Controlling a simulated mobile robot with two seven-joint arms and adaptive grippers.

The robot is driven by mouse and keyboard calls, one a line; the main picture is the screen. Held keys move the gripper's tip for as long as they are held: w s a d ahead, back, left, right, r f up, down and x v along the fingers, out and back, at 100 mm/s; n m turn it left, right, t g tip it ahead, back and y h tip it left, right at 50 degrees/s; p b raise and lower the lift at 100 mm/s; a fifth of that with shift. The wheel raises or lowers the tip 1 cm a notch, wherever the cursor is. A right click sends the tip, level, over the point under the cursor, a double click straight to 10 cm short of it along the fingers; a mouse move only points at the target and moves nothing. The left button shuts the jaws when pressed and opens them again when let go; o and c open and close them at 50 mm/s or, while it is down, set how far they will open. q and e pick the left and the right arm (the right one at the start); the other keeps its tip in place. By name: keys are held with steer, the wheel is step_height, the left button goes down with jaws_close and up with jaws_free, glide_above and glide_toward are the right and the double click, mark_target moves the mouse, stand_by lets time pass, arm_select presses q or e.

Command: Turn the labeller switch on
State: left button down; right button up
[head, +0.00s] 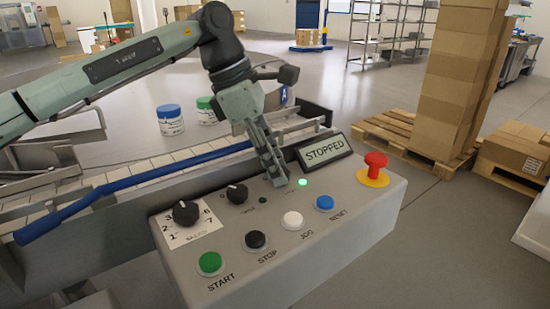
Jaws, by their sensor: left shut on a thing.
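The grey control panel (345,223) fills the lower middle of the head view. My left gripper (279,183) comes down from above, fingers pointing down onto the panel's top, between the small dark lamp (263,200) and the lit green lamp (303,182). Its fingers are shut on the labeller switch, which they hide, so its position cannot be read. The display (324,152) behind reads STOPPED. My right gripper is not in view.
Black knobs (186,212) and (237,193) stand left of the gripper. The front row has green START (210,262), black STOP (256,240), white JOG (292,220) and blue RESET (325,202) buttons. A red emergency button (375,166) stands right. A blue rail (130,182) runs behind.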

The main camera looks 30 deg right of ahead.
arm_select(q)
steer(key=shift+m, duration=0.3)
steer(key=c, duration=1.2)
jaws_free()
steer(key=shift+r, duration=0.1)
steer(key=v, duration=1.2)
steer(key=shift+d, duration=0.1)
